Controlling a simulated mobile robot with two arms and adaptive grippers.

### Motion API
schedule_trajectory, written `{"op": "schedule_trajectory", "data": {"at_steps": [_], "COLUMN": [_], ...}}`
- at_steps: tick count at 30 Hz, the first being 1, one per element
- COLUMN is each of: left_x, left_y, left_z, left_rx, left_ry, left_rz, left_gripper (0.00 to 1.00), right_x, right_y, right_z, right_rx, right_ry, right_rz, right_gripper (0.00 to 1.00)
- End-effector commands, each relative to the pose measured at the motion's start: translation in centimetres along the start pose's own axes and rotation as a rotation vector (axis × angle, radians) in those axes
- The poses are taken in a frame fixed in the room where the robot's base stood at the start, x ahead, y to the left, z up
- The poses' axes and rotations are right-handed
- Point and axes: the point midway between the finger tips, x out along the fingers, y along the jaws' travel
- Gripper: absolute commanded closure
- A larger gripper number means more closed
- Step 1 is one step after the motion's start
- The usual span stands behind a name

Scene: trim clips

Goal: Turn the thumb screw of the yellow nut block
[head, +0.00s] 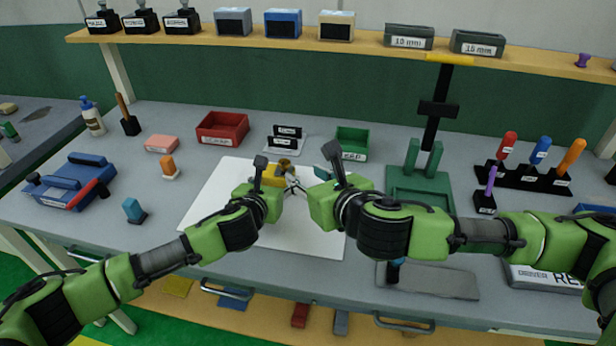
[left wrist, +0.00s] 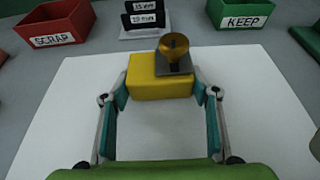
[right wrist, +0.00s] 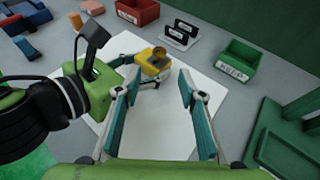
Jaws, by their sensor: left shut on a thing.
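The yellow nut block (left wrist: 152,84) stands on the white sheet (left wrist: 240,125). Its brass thumb screw (left wrist: 174,45) stands up from a dark plate at the block's right end. My left gripper (left wrist: 160,92) is shut on the block, with a teal finger pad at each side. In the right wrist view the yellow block (right wrist: 150,70) and its brass screw (right wrist: 159,52) show beyond the fingers. My right gripper (right wrist: 160,84) is open and empty, pointing at the block from the right, apart from the screw. In the head view my left gripper partly hides the block.
A red SCRAP bin (head: 222,128), a small label stand (head: 287,135) and a green KEEP bin (head: 352,142) stand behind the sheet. A green press-like fixture (head: 420,180) stands to the right. The front of the white sheet is clear.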

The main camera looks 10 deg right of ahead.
Motion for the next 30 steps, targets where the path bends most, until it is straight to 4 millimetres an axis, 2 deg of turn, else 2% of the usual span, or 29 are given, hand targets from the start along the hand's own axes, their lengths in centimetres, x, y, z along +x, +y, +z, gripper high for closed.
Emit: {"op": "schedule_trajectory", "data": {"at_steps": [10, 14, 20, 24, 27, 30], "left_x": [0.0, 0.0, 0.0, 0.0, 0.0, 0.0], "left_y": [0.0, 0.0, 0.0, 0.0, 0.0, 0.0], "left_z": [-0.1, -0.1, 0.0, 0.0, 0.0, -0.1], "left_rx": [0.0, 0.0, 0.0, 0.0, 0.0, 0.0], "left_ry": [0.001, 0.001, 0.001, 0.0, 0.001, 0.001], "left_rz": [0.0, 0.0, 0.0, 0.0, 0.0, 0.0], "left_gripper": [0.71, 0.71, 0.71, 0.71, 0.71, 0.71], "right_x": [-0.1, 0.8, 4.2, 6.1, 6.7, 6.7], "right_y": [-0.1, -0.8, -3.7, -5.3, -5.5, -4.9], "right_z": [0.0, 0.5, 2.8, 4.6, 5.9, 7.0], "right_rx": [0.0, -0.003, -0.014, -0.012, -0.006, 0.001], "right_ry": [0.001, 0.016, 0.126, 0.265, 0.375, 0.49], "right_rz": [-0.002, -0.029, -0.143, -0.206, -0.217, -0.197], "right_gripper": [0.62, 0.62, 0.62, 0.62, 0.62, 0.62]}}
